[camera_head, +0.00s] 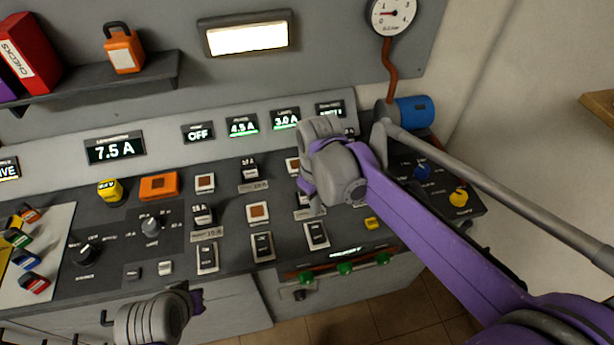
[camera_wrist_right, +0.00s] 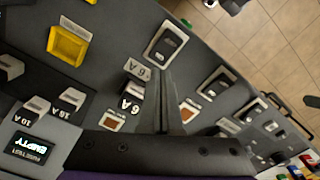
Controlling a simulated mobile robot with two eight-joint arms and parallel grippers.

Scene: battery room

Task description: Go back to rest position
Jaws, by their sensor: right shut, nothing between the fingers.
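My right arm reaches in from the right in the head view, and its right gripper (camera_head: 315,205) hangs over the right part of the control panel (camera_head: 222,268), mostly hidden by my grey wrist. In the right wrist view the two dark fingers (camera_wrist_right: 166,82) are together, with nothing between them. They are over the panel among fuses and switches; whether they touch it I cannot tell. A grey and purple part of my left arm shows at the bottom left of the head view, low in front of the panel. I cannot make out its fingers.
Fuses and rocker switches (camera_head: 262,246) stand up from the panel near my right gripper. A yellow block (camera_wrist_right: 68,45) shows in the wrist view. A blue cylinder (camera_head: 414,112) and a gauge (camera_head: 392,14) are at the right. The tiled floor (camera_head: 400,312) in front is clear.

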